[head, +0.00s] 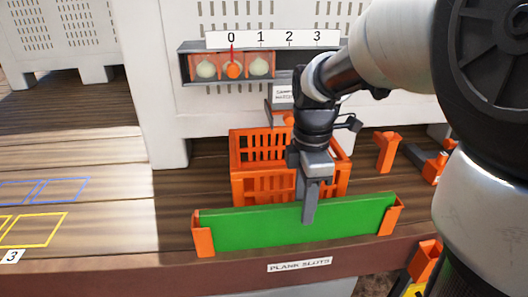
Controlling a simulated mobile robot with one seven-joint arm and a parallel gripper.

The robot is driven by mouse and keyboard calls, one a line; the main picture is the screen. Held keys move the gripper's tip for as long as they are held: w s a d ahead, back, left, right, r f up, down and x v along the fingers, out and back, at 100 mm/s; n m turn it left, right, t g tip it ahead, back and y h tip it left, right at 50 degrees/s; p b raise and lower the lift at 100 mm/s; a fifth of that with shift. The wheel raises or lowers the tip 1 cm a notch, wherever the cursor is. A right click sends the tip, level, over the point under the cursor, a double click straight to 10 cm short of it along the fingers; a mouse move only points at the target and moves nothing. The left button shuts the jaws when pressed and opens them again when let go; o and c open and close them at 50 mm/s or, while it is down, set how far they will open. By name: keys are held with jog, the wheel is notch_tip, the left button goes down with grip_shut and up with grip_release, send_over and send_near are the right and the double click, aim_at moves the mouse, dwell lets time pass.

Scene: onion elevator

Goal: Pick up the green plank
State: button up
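The green plank (260,228) stands on its long edge near the table's front edge. Its ends sit in two orange slot holders, the left one (203,240) and the right one (391,219). My gripper (311,204) points down at the plank, a little right of its middle. One grey finger overlaps the plank's near face. The other finger is not visible, so I cannot tell whether the gripper is open or shut, or whether it touches the plank.
An orange crate (243,183) stands close behind the plank. Behind it is a shelf (184,66) with onions and an orange pointer under numbers 0 to 3. More orange brackets (387,150) stand at right. The table left of the plank is clear, with marked squares (35,230).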

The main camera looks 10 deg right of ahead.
jog(key=shift+w+a+f, duration=0.1)
jog(key=shift+w+f, duration=0.05)
jog(key=shift+f, duration=1.8)
grip_shut()
jog(key=shift+r, duration=0.1)
